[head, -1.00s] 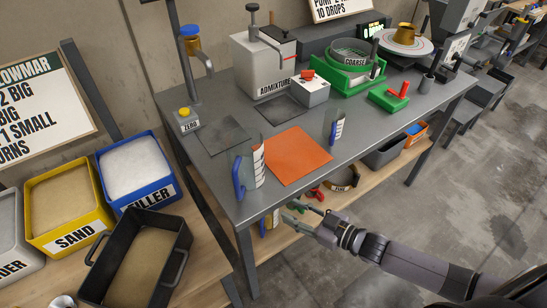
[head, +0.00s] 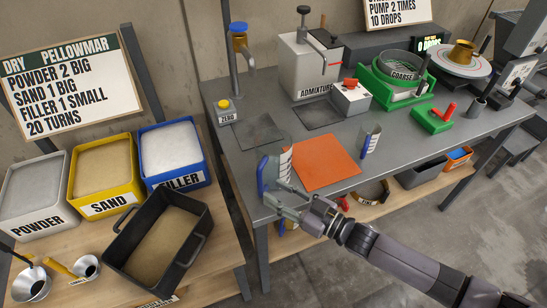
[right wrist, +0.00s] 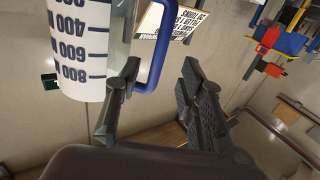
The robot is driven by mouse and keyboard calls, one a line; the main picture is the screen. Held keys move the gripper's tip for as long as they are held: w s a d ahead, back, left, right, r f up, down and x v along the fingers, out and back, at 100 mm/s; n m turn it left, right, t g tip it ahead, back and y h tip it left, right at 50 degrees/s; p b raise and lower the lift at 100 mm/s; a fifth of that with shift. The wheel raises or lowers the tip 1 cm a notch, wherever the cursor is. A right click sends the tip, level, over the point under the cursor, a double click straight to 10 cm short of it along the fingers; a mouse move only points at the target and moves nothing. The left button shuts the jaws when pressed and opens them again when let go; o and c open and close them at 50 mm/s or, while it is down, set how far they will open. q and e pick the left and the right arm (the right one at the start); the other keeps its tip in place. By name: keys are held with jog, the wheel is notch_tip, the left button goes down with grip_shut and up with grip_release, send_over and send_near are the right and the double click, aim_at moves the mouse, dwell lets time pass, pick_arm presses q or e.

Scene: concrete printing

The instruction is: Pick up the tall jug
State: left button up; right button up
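The tall jug (head: 283,163) is clear, with a white scale and a blue handle (head: 263,176). It stands upright at the front left corner of the grey table, beside the orange mat. My right gripper (head: 281,199) is at the jug's front, low near the table edge. In the right wrist view the gripper (right wrist: 160,66) is open, and the jug (right wrist: 82,45) fills the upper left. Its blue handle (right wrist: 160,45) shows between the two fingers; I cannot tell whether they touch it. My left gripper is out of view.
The orange mat (head: 327,162) lies right of the jug, with a smaller jug (head: 369,141) beyond it. A dark pan of sand (head: 194,247) stands on the wooden bench at left. The table's front edge is close under my gripper.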

aim_at(262, 185)
jog(key=shift+w+a, duration=0.35)
jog(key=shift+a, duration=0.15)
jog(key=p+x, duration=0.1)
jog(key=x, duration=0.3)
jog(key=shift+w+f+p, duration=0.15)
jog(key=shift+w+p, duration=0.1)
jog(key=shift+p, duration=0.15)
jog(key=shift+w+a+f, duration=0.1)
jog(key=shift+w+a, duration=0.1)
jog(key=shift+a, duration=0.15)
jog(key=shift+d, duration=0.1)
grip_shut()
